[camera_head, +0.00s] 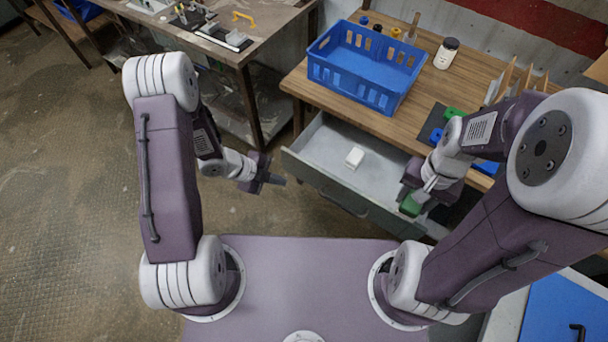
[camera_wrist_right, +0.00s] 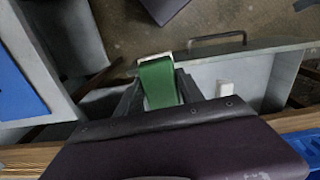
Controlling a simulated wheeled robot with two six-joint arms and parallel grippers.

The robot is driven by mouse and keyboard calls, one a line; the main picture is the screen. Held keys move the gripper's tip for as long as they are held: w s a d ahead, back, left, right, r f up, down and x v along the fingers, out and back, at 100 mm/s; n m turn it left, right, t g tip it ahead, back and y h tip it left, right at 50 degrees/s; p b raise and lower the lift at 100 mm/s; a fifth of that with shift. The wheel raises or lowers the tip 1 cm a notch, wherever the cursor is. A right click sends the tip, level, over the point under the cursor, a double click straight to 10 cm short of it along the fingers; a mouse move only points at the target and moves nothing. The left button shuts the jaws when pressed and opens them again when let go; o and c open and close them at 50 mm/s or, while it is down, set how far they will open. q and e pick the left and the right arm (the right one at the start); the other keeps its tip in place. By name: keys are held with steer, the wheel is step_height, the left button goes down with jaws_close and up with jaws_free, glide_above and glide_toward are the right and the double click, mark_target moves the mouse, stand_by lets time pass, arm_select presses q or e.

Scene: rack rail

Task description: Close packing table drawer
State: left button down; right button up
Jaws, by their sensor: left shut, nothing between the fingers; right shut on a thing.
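The packing table (camera_head: 290,85) has a wooden top, and its grey drawer (camera_head: 325,148) is pulled out. A small white block (camera_head: 354,157) lies in the drawer; it also shows in the right wrist view (camera_wrist_right: 225,88). The drawer's dark handle (camera_wrist_right: 217,41) shows in the right wrist view. My left gripper (camera_head: 277,180) is shut and empty, just left of the drawer's front corner. My right gripper (camera_head: 418,197) is shut on a green object (camera_head: 409,206) near the drawer's right end. The green object (camera_wrist_right: 160,84) has a pale far end. The gripper and arm hide the drawer's right part.
A blue crate (camera_head: 360,72) and a white jar (camera_head: 446,53) stand on the packing table. Another workbench (camera_head: 225,45) stands at the back left. A blue-topped unit (camera_head: 565,315) is at the lower right. The floor (camera_head: 60,190) at the left is clear.

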mark_target(306, 178)
steer(key=shift+f, duration=0.35)
steer(key=shift+r+p, duration=0.3)
steer(key=shift+r, duration=0.15)
arm_select(q)
steer(key=shift+w+d+f, duration=1.1)
steer(key=shift+w+d, duration=0.05)
steer(key=shift+d, duration=0.15)
steer(key=shift+w+d+f, duration=1.05)
steer(key=shift+w+d, duration=0.05)
steer(key=shift+d, duration=0.15)
arm_select(e)
steer(key=shift+r, duration=0.1)
